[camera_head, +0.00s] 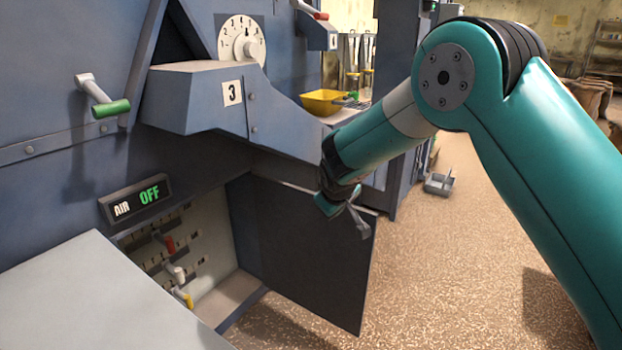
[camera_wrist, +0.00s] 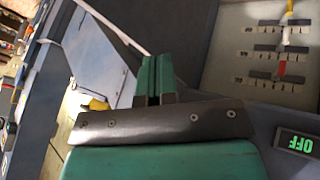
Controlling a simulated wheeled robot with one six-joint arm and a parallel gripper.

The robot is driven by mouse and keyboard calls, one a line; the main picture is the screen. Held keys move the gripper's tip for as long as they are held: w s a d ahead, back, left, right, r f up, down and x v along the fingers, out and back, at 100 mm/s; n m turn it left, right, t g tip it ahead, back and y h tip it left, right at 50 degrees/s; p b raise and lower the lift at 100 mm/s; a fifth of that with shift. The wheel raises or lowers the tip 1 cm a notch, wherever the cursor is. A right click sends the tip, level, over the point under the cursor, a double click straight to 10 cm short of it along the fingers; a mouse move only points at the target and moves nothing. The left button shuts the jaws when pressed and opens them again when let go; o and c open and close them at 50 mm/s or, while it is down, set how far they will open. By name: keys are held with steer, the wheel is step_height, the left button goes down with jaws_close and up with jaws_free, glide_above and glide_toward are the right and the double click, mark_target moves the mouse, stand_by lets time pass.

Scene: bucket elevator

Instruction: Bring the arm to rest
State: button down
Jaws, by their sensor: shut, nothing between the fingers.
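My teal arm (camera_head: 380,140) reaches from the right, bent at the elbow, with its end pointing down and left. My gripper (camera_head: 327,205) hangs in front of the open dark cabinet door (camera_head: 300,265), near its upper edge. In the wrist view, the two green fingers of my gripper (camera_wrist: 153,80) are together with nothing between them. A small grey forked piece (camera_head: 358,215) shows beside the gripper at the door's upper edge; I cannot tell whether they touch.
The open cabinet holds red, white and yellow levers (camera_head: 175,270). An "AIR OFF" display (camera_head: 137,198) and a green-handled lever (camera_head: 100,97) are left. A numbered dial (camera_head: 241,40) and yellow scoop (camera_head: 325,101) stand above.

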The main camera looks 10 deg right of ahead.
steer(key=s+d+r+g+y, duration=0.15)
steer(key=s+r, duration=0.35)
steer(key=s, duration=0.9)
steer(key=s+r+g+y, duration=0.25)
steer(key=s+r, duration=0.25)
steer(key=s, duration=0.9)
steer(key=s+r+g+y, duration=0.1)
steer(key=s+r+g, duration=0.3)
steer(key=s, duration=1)
step_height(320, 180, up, 18)
steer(key=w+t+p, duration=0.1)
steer(key=p, duration=1.5)
steer(key=shift+f+p, duration=0.2)
steer(key=shift+p, duration=0.2)
steer(key=shift+w+d, duration=0.1)
